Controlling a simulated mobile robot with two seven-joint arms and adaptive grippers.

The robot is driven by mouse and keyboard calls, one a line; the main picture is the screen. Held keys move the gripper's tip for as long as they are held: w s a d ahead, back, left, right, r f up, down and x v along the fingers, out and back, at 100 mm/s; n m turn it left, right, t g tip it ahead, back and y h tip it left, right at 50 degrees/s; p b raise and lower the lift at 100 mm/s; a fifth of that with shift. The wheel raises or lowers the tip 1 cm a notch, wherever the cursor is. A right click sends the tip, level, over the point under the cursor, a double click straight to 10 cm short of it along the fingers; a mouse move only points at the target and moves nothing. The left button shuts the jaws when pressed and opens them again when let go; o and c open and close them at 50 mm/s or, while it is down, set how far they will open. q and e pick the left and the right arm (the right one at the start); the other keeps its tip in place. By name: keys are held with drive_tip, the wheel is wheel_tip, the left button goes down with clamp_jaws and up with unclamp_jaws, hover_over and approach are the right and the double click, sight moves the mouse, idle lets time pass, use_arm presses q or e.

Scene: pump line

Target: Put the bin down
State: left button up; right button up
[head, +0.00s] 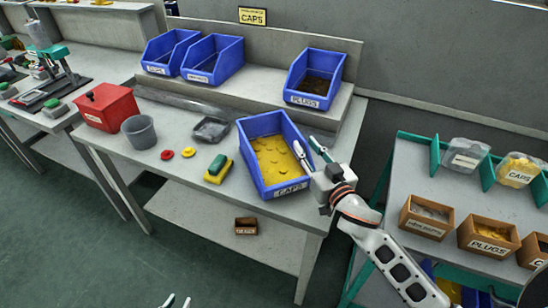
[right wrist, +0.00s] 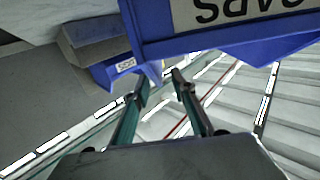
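A blue bin with yellow caps in it and a CAPS label (head: 256,160) is on the grey table, close to its front edge. It looks upright; I cannot tell whether its whole base touches. My right gripper (head: 305,143) is at the bin's right wall, fingers apart, one over the rim side and one outside. In the right wrist view, the bin's blue wall (right wrist: 150,32) with its upside-down label fills the top. The gripper's fingertips (right wrist: 160,76) there have a gap between them beside the bin's rim. My left gripper (head: 176,300) shows only its fingertips, apart and empty, at the bottom edge.
Blue bins stand on the raised shelf behind, including the PLUGS bin (head: 314,78). A rack (head: 400,160) stands right, past a gap.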

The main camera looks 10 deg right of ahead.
sight(302, 137)
drive_tip(key=w, duration=0.4)
drive_tip(key=shift+a, duration=0.35)
clamp_jaws()
drive_tip(key=shift+r, duration=0.3)
